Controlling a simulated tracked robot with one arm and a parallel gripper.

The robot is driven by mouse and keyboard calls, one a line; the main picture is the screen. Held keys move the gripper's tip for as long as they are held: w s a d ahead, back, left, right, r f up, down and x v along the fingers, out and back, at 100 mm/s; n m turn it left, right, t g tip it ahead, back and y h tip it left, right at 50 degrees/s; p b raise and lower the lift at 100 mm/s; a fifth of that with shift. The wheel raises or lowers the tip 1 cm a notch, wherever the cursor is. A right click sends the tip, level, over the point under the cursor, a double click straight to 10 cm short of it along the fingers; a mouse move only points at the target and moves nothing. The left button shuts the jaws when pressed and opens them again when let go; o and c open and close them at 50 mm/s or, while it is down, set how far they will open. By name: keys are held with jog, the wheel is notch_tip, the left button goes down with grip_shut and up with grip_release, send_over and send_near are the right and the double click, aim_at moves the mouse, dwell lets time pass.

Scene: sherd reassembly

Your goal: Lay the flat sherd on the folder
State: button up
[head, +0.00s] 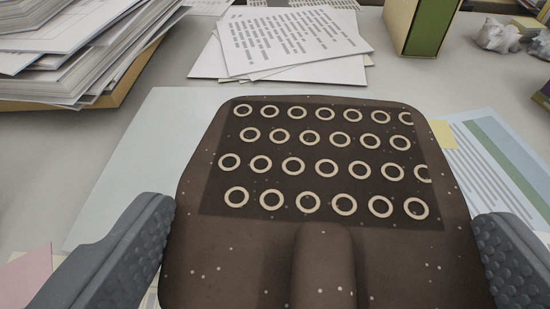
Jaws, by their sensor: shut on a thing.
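The flat sherd (320,245) is a broad dark brown piece with rounded corners, a darker band of cream rings, pale specks and a raised rib at its near edge. My gripper (322,216) is shut on it, with one grey ridged finger at its left side and one at its right. The sherd fills the middle of the head view and hides what lies below it. A smooth pale grey flat sheet (150,145) shows past its left side and looks like the folder. I cannot tell the height of the sherd above it.
A tall paper stack (60,50) stands at the back left. Loose printed sheets (290,40) lie at the back middle, near a green and cream binder (425,25). Crumpled paper (497,36) is at the back right. A blue printed sheet (500,160) lies on the right.

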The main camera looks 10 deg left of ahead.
jog(key=d+f+b, duration=0.1)
jog(key=f, duration=0.1)
jog(key=w+d+f+b, duration=0.1)
jog(key=f+b, duration=0.1)
jog(key=d+f+b, duration=0.1)
jog(key=f, duration=0.1)
jog(key=shift+w+d+b, duration=0.15)
jog(key=shift+w+b, duration=0.1)
jog(key=shift+b, duration=0.05)
jog(key=w+a+b, duration=0.1)
jog(key=w+a, duration=0.2)
jog(key=w, duration=0.1)
jog(key=w+a+f+b, duration=0.1)
jog(key=w+a, duration=0.2)
jog(key=w, duration=0.1)
jog(key=w+a, duration=0.4)
jog(key=shift+w+f+b, duration=0.2)
jog(key=shift+f+b, duration=0.15)
jog(key=shift+b, duration=0.05)
jog(key=shift+f+b, duration=0.6)
jog(key=shift+f, duration=1.2)
jog(key=shift+r, duration=0.1)
jog(key=o, duration=0.7)
